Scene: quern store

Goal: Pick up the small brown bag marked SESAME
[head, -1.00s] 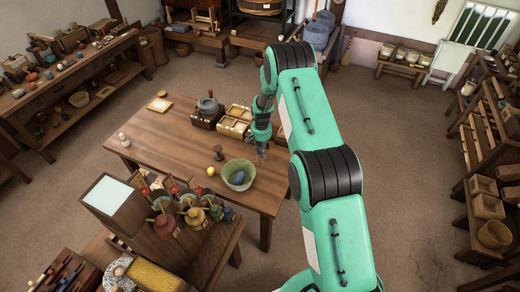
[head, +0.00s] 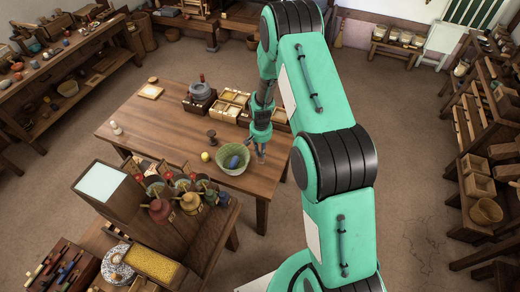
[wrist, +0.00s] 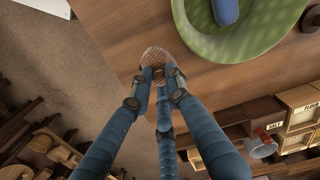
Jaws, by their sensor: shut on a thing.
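In the wrist view, the three blue fingers of my gripper (wrist: 160,78) are closed together on a small brown bag (wrist: 155,56) with a fine woven-looking pattern. No SESAME marking is readable on it; the fingers hide part of it. In the head view, my gripper (head: 260,153) is at the right part of the wooden table (head: 160,128), just right of the green bowl (head: 223,167). The bag is too small there to make out clearly. I cannot tell whether it touches the table.
The bowl holds a blue object (head: 233,161) and also shows close by in the wrist view (wrist: 262,50). A yellow ball (head: 205,156) and dark stand (head: 212,138) lie left of it. Labelled wooden boxes (wrist: 298,140) stand nearby. Shelves (head: 480,150) line the right.

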